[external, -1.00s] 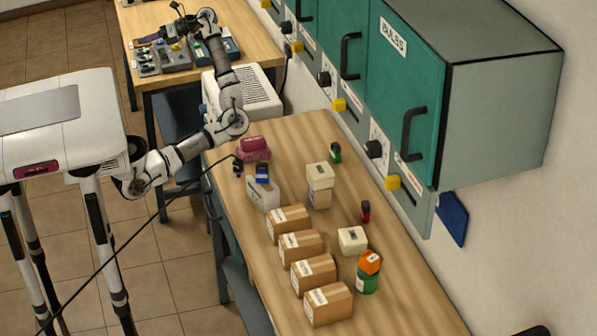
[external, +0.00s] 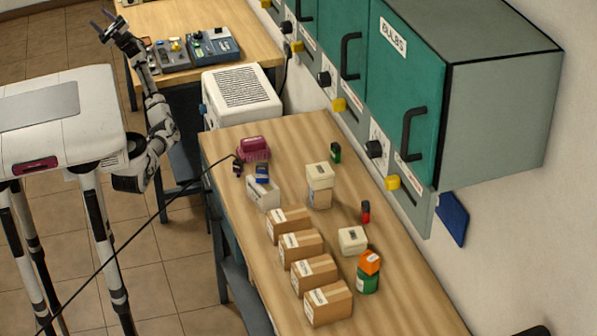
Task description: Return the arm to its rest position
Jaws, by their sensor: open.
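My gripper (external: 107,27) is at the upper left of the external view, at the end of my raised arm (external: 158,110). Its two dark fingers are spread apart with nothing visible between them. It is left of the far table and clear of the devices there.
The far table (external: 245,22) carries several devices, among them a blue-grey one (external: 213,46). A white vented box (external: 240,95) stands between the tables. The near table (external: 400,295) holds cardboard boxes (external: 290,222), a maroon device (external: 253,148) and small items. Green cabinets (external: 405,90) hang at right.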

